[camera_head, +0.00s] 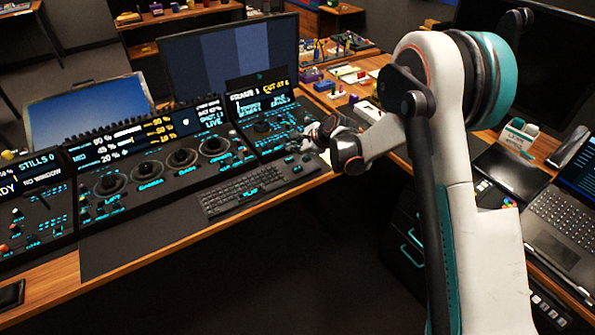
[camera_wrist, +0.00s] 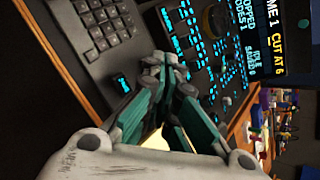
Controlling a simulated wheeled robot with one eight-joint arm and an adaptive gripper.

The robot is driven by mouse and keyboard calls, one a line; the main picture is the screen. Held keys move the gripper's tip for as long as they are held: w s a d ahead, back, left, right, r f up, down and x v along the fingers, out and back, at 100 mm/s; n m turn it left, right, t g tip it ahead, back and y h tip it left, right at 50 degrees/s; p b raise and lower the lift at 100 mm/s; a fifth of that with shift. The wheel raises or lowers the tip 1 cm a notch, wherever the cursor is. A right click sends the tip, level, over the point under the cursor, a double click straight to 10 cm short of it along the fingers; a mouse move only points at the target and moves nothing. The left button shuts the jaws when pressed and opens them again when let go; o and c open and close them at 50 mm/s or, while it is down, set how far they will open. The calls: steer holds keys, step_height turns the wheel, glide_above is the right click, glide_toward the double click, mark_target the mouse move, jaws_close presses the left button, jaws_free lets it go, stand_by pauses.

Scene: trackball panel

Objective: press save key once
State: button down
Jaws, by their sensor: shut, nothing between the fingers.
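My gripper (camera_wrist: 164,66) is shut and empty in the wrist view, with its fingertips over the dark right-hand panel (camera_wrist: 209,75) of lit cyan keys. In the head view my gripper (camera_head: 318,132) is at the right end of the console, by the same panel (camera_head: 262,130). The key labels are too small to read, so I cannot tell which is the save key. The fingers hide part of the panel, and I cannot tell whether they touch a key. The panel's screen (camera_wrist: 264,30) shows "CUT AT 6", "IDLE" and what looks like "SAVED 0".
A keyboard (camera_head: 246,190) lies left of my gripper. The trackball panel (camera_head: 150,172) with several round rings is farther left. A large monitor (camera_head: 230,58) stands behind the console. Small coloured items (camera_head: 346,72) lie on the wooden desk behind. A laptop (camera_head: 562,213) is at the right.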

mark_target(296, 169)
steer(key=shift+f+b, duration=1.5)
steer(key=shift+f, duration=1.3)
steer(key=shift+f+b, duration=0.35)
steer(key=shift+f, duration=0.05)
steer(key=shift+f+b, duration=0.45)
steer(key=shift+f, duration=0.05)
steer(key=shift+r, duration=0.1)
steer(key=shift+r+p, duration=0.45)
steer(key=shift+r, duration=0.4)
steer(key=shift+r, duration=0.1)
steer(key=shift+r+p, duration=1.25)
steer(key=shift+r, duration=1.2)
